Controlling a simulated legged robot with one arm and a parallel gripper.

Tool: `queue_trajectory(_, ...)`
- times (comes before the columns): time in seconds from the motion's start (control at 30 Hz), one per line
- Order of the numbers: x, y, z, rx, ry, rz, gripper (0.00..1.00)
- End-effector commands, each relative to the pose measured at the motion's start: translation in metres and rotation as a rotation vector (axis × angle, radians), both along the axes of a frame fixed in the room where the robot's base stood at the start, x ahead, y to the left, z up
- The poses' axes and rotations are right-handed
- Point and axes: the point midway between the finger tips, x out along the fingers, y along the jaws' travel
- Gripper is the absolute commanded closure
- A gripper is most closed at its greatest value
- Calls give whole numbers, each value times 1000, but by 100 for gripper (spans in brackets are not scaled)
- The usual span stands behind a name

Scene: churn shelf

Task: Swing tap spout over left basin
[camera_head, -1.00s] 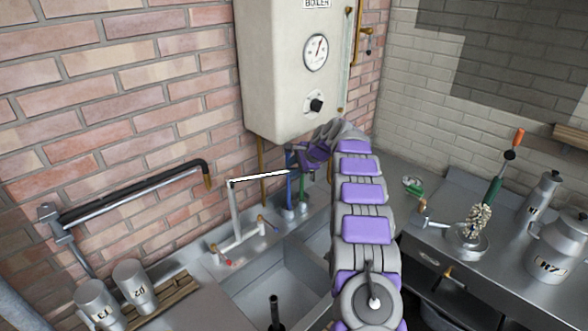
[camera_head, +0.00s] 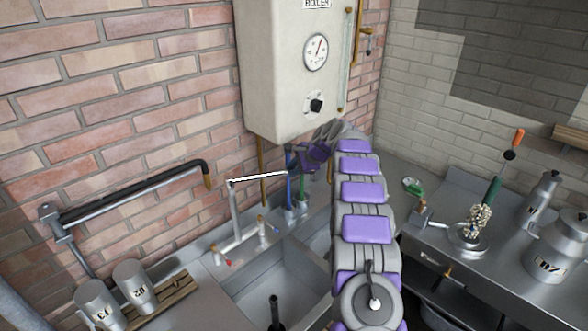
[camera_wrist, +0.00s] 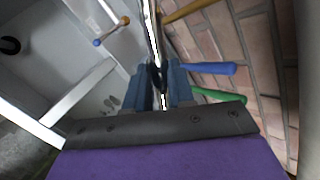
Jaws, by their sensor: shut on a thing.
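The tap (camera_head: 236,215) stands behind the sink, with a pale upright pipe and a thin spout (camera_head: 258,177) reaching right from its top. My gripper (camera_head: 293,163) is at the spout's right end, below the boiler; my arm partly hides it. In the wrist view, my gripper (camera_wrist: 162,90) is shut on the shiny spout (camera_wrist: 152,30), which runs between its blue-grey fingers. The left basin (camera_head: 250,284) lies in front of the tap, with a black upright pipe (camera_head: 274,312) in it. The right basin (camera_head: 319,243) is partly hidden by my arm.
The boiler (camera_head: 290,75) hangs just above my gripper. Blue and green handled things (camera_head: 302,188) stand close below it. Metal cans (camera_head: 133,284) stand on a wooden rack at front left.

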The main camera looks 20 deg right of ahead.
Motion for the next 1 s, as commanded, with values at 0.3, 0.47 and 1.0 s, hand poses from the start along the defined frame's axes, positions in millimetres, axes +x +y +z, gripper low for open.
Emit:
queue_trajectory(0.3, -12, 5, 1, 1, 3, -50, 100)
queue_trajectory(0.47, -22, 7, 2, 1, 2, -93, 100)
queue_trajectory(1.0, -55, 21, 2, 1, 4, -255, 100)
